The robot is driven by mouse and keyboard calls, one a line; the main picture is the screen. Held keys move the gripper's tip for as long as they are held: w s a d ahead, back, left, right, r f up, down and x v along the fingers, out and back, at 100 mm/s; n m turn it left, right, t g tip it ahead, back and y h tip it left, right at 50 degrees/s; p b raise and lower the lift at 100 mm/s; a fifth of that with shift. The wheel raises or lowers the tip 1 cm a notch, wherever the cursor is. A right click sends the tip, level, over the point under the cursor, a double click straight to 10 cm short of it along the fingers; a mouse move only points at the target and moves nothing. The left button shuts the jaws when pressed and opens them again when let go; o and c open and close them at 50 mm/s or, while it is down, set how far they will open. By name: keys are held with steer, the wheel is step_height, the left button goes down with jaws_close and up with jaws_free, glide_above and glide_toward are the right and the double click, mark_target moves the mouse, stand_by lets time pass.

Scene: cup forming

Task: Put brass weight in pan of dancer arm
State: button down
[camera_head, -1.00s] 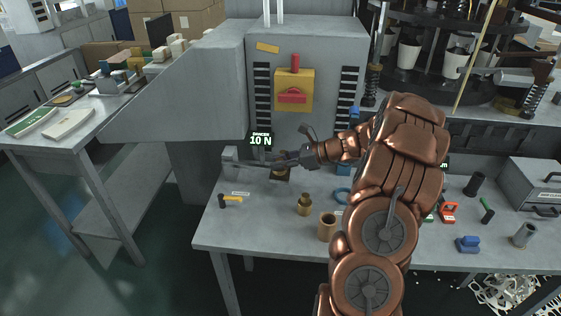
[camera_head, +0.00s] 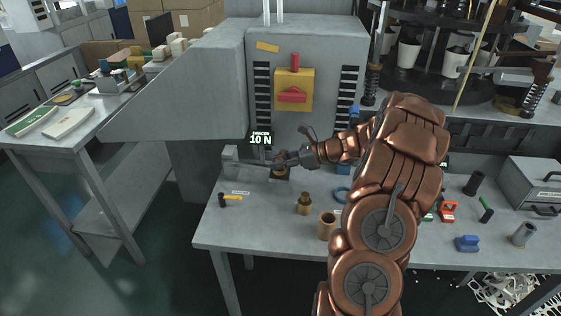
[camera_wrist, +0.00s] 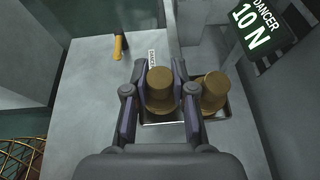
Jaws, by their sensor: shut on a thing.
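In the wrist view a brass weight (camera_wrist: 160,88) sits between the two fingers of my gripper (camera_wrist: 158,92), which is shut on it. A second brass weight (camera_wrist: 212,92) stands just right of the fingers in the metal pan (camera_wrist: 160,123). The held weight is over the pan's left part; I cannot tell whether it touches the floor of the pan. In the head view my gripper (camera_head: 282,160) is at the dancer arm, below the 10 N sign (camera_head: 261,139); it also shows in the wrist view (camera_wrist: 258,25). The fingers partly hide the pan there.
On the table (camera_head: 245,225), a brass weight (camera_head: 304,204) and a hollow brass cylinder (camera_head: 327,226) stand in front of the pan. A yellow-handled hammer (camera_head: 231,198) lies at left. The grey machine housing rises close behind. Bare tabletop lies at front left.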

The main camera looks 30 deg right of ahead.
mark_target(280, 159)
steer(key=shift+f+b, duration=0.3)
steer(key=shift+f, duration=0.95)
stand_by(0.8)
steer(key=c, duration=0.9)
jaws_free()
steer(key=o, duration=0.5)
steer(key=shift+r, duration=0.2)
steer(key=shift+r+p, duration=3.1)
steer(key=shift+r, duration=0.75)
